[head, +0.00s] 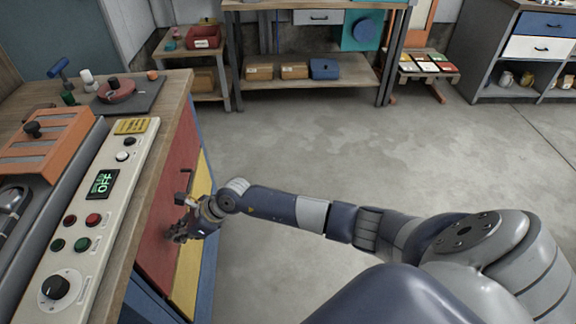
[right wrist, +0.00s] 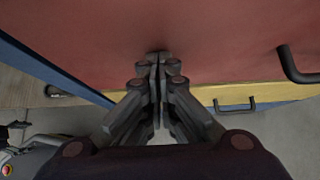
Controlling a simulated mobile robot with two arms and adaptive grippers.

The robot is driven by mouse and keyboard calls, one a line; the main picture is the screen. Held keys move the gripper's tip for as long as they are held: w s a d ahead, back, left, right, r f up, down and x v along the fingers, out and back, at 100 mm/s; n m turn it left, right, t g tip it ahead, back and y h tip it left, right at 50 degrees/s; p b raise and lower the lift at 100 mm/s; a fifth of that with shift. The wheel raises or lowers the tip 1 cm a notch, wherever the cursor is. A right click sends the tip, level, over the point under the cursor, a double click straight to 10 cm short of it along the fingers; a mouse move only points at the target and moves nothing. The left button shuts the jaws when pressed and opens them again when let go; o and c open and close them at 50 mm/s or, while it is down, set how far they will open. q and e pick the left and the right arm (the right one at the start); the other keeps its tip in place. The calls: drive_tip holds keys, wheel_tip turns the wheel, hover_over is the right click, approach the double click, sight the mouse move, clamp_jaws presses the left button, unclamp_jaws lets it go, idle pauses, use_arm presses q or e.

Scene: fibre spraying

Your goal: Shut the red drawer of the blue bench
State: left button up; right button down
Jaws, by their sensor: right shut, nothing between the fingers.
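The red drawer (head: 176,190) is in the front of the blue bench (head: 207,262), at the left of the head view, just under the wooden top. Its front looks close to level with the bench frame; I cannot make out a gap. My right gripper (head: 178,234) is shut and empty in front of the red face. In the right wrist view the closed fingertips (right wrist: 158,56) are at the red front (right wrist: 100,40), touching or nearly so. The drawer's dark handle (right wrist: 292,66) is to their right. My left gripper is not in view.
A yellow drawer (head: 188,280) with its own handle (right wrist: 235,105) lies below the red one. The grey floor (head: 330,140) is clear; shelves line the back.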

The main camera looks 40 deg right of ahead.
drive_tip(key=shift+w+a+r, duration=0.1)
drive_tip(key=shift+a+r, duration=0.05)
drive_tip(key=shift+r, duration=0.15)
